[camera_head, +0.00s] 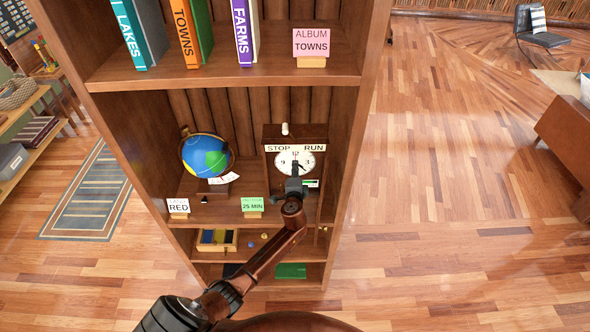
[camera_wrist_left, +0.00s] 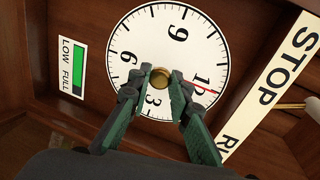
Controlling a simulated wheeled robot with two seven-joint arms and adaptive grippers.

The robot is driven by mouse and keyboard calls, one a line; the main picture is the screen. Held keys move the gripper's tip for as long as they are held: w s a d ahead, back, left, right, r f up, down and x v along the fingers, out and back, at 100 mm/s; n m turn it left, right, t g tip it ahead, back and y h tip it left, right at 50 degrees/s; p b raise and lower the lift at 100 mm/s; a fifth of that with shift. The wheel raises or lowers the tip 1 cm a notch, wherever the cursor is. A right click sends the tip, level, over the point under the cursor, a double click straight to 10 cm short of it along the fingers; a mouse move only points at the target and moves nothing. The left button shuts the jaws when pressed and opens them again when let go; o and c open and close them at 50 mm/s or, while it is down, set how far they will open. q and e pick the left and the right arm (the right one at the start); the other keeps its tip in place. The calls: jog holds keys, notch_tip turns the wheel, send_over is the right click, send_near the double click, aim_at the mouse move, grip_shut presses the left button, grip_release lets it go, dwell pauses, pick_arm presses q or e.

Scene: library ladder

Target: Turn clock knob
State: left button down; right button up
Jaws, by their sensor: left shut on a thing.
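The clock (camera_head: 284,162) has a round white face in a wooden case in the middle bay of the bookcase. Its brass knob (camera_wrist_left: 160,77) is at the centre of the dial (camera_wrist_left: 165,25) in the left wrist view. My left gripper (camera_head: 296,170) reaches up in front of the dial, its two green-grey fingers closed around the knob. In the wrist view a thin red hand points from the centre toward the 12. The gripper hides the lower dial in the head view. My right gripper is not in view.
A STOP/RUN sign (camera_head: 310,147) and a white peg (camera_head: 285,129) are above the dial. A LOW/FULL gauge (camera_wrist_left: 78,67) shows green. A globe (camera_head: 206,156) stands left, with a 25 MIN card (camera_head: 254,204) and RED card (camera_head: 178,205) along the shelf front.

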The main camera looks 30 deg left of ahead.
pick_arm(q)
jog(key=shift+f, duration=0.2)
jog(key=c, duration=1.8)
grip_release()
jog(key=shift+r, duration=0.1)
jog(key=shift+o, duration=0.2)
jog(key=v, duration=1.2)
jog(key=shift+s, duration=0.1)
